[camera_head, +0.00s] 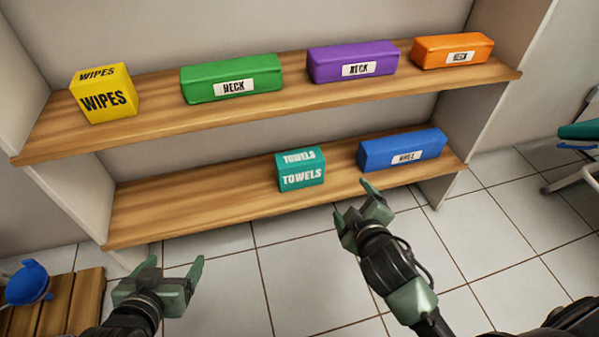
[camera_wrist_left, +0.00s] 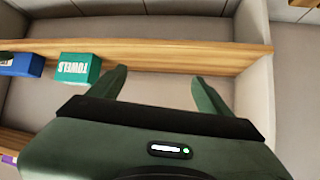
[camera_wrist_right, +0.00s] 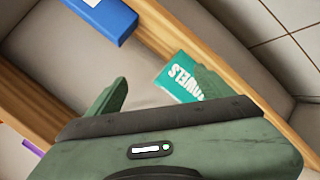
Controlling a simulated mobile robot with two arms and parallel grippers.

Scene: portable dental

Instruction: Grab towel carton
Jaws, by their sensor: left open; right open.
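The teal towel carton (camera_head: 302,170), marked TOWELS, stands on the lower wooden shelf, left of a blue box. It also shows in the left wrist view (camera_wrist_left: 78,69) and in the right wrist view (camera_wrist_right: 180,78), where a finger hides part of it. My right gripper (camera_head: 358,207) is open and empty, in front of the lower shelf, a little right of the carton and apart from it in the head view. My left gripper (camera_head: 176,268) is open and empty, low in front of the shelf's left part, well left of the carton.
The blue box (camera_head: 402,151) lies right of the carton on the lower shelf (camera_head: 190,205). The upper shelf (camera_head: 165,117) above holds a yellow wipes box (camera_head: 103,93), a green box (camera_head: 231,78), a purple box (camera_head: 352,62) and an orange box (camera_head: 452,51). The lower shelf's left part is bare.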

